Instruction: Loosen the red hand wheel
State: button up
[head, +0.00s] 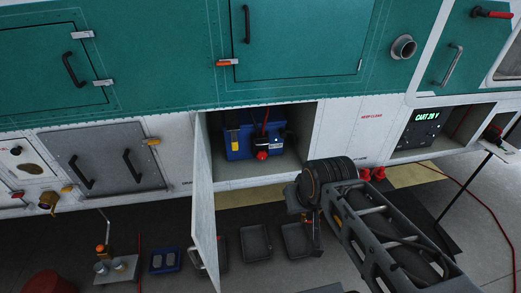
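The red hand wheel (262,155) is a small red knob at the front of a dark connector on the blue battery (240,147). The battery sits in an open compartment in the white lower hull. Red and black cables rise behind the wheel. My gripper (303,196) is at the end of my arm, below and right of the compartment opening, apart from the wheel. My dark wrist covers much of it, and its fingers cannot be made out clearly. I see nothing held in it.
The compartment's white door (204,205) hangs open on the left side. Several trays and small parts lie on the floor below. Two red knobs (372,174) sit behind my arm. The space before the wheel is clear.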

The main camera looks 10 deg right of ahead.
aim_at(262, 155)
jog(key=k, duration=0.5)
jog(key=z, duration=1.4)
jog(key=i, duration=1.1)
jog(key=u, duration=2.85)
